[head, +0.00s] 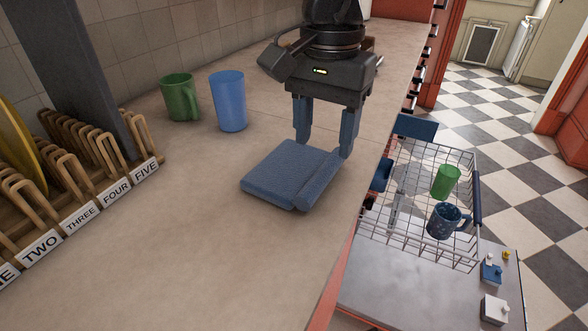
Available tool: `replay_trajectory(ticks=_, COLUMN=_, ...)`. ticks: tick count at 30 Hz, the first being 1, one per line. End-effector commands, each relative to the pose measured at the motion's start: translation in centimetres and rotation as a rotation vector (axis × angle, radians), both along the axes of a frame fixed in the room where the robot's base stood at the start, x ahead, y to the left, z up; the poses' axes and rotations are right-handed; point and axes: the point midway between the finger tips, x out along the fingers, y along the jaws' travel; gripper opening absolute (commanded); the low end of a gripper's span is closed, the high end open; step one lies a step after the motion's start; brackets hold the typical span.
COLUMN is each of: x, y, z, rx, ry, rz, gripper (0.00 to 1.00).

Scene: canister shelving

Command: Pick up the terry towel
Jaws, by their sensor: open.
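The terry towel (282,173) is blue and folded, with a thicker fold along its right side. It lies flat on the beige counter near the front edge. My gripper (324,147) points down at the towel's far right side, with its two blue-grey fingers apart. The left finger is behind the towel's far edge and the right finger is by its right corner. I cannot tell whether either finger touches the towel. Nothing is seen held between the fingers.
A green mug (179,98) and a blue cup (228,101) stand at the back. A wooden rack (92,140) with number labels and a yellow plate (18,150) is at left. An open dishwasher basket (408,225) holds a green cup (445,181) and a dark blue mug (443,221). The front counter is clear.

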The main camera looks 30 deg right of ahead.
Motion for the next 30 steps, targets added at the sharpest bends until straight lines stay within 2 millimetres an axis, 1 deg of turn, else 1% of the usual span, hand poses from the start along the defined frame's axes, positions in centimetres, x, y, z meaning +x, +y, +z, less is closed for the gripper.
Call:
replay_trajectory(ticks=1, x=-0.1, y=0.1, z=-0.6, rx=0.002, ry=0.004, rz=0.001, gripper=0.57)
replay_trajectory(ticks=7, x=0.0, y=0.2, z=-2.6, rx=0.005, ry=0.003, rz=0.001, gripper=0.57)
replay_trajectory(ticks=12, x=0.2, y=0.2, z=-5.1, rx=0.006, ry=0.004, rz=0.000, gripper=0.57)
replay_trajectory(ticks=15, x=0.2, y=0.2, z=-6.1, rx=0.006, ry=0.002, rz=0.000, gripper=0.57)
replay_trajectory(ticks=18, x=0.2, y=0.2, z=-6.5, rx=0.005, ry=0.001, rz=0.000, gripper=0.57)
replay_trajectory(ticks=24, x=0.2, y=0.2, z=-6.6, rx=0.005, ry=0.001, rz=0.000, gripper=0.57)
replay_trajectory(ticks=30, x=0.2, y=0.2, z=-6.6, rx=0.005, ry=0.001, rz=0.000, gripper=0.38)
